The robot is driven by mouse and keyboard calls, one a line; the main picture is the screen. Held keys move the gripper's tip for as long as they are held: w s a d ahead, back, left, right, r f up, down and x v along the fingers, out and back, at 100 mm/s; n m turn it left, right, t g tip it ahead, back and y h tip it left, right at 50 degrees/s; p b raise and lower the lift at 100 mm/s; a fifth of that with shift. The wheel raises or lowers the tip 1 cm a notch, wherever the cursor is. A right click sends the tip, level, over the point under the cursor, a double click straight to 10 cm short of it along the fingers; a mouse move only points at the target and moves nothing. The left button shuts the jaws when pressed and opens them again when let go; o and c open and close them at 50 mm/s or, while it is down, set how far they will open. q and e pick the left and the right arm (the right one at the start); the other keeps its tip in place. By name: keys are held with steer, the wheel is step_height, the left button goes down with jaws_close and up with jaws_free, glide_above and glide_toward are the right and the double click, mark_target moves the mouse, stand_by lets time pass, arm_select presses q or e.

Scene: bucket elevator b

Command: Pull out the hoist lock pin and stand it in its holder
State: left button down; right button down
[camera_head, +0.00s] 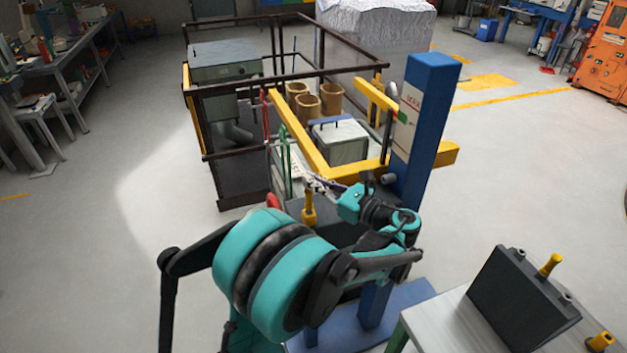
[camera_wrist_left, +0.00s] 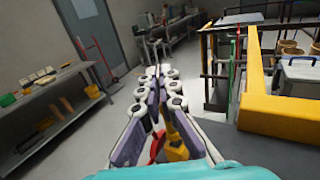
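A yellow pin (camera_head: 309,212) stands upright in the dark top of the hoist base in the head view. My left gripper (camera_head: 314,182) reaches in from the right, with its fingertips at the pin's upper end. In the left wrist view the fingers (camera_wrist_left: 157,82) run close together towards their tips. Yellow of the pin (camera_wrist_left: 174,138) shows between and beyond them; whether they touch it is hidden. A dark block (camera_head: 515,300) with a yellow peg (camera_head: 549,265) stands on the table at the right; I cannot tell if it is the holder. My right gripper is not in view.
A blue post (camera_head: 431,115) with yellow beams (camera_head: 300,135) rises just behind my left wrist. A dark railing cage (camera_head: 235,150) with several brown buckets lies beyond. A grey table (camera_head: 445,325) carries the dark block. Open floor (camera_head: 540,180) lies at the right.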

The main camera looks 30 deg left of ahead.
arm_select(q)
steer(key=shift+f+b, duration=0.75)
steer(key=shift+f, duration=0.3)
steer(key=c, duration=1.6)
jaws_free()
steer(key=shift+c, duration=0.2)
steer(key=s+d, duration=0.2)
steer(key=d, duration=0.9)
steer(key=shift+d, duration=0.4)
steer(key=shift+s, duration=0.1)
